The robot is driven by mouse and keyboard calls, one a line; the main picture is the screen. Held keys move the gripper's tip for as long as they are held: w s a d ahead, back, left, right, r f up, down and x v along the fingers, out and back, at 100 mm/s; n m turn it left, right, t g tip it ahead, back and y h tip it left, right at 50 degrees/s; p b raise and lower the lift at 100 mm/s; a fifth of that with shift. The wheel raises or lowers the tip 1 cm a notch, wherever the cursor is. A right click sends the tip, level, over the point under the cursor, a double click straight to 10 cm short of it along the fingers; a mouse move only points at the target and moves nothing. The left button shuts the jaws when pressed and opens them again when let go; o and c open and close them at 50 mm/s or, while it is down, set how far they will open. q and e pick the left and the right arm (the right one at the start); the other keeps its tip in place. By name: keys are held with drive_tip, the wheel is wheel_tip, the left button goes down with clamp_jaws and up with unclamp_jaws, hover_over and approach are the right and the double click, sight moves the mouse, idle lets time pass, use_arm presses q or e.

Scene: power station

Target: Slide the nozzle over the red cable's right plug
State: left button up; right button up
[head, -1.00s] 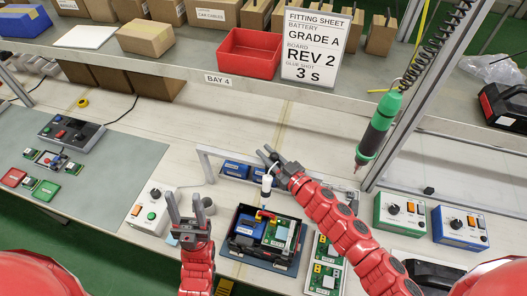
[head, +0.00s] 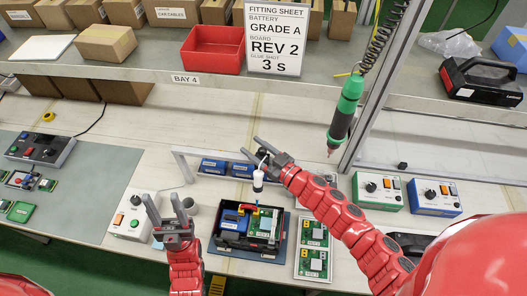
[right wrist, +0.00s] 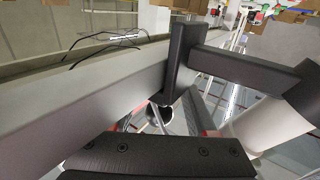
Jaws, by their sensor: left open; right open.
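In the right wrist view a white cylinder (right wrist: 262,125) shows beside the dark fingers. My left gripper (head: 167,211) is open and empty, left of the box.
A grey frame with blue batteries (head: 212,167) stands behind the box. Two green boards (head: 313,248) lie to its right. A green screwdriver (head: 343,115) hangs at right, near a metal post.

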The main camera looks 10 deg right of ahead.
drive_tip(key=b+v, duration=0.1)
drive_tip(key=v, duration=1.6)
drive_tip(key=shift+s, duration=0.2)
drive_tip(key=shift+d, duration=0.1)
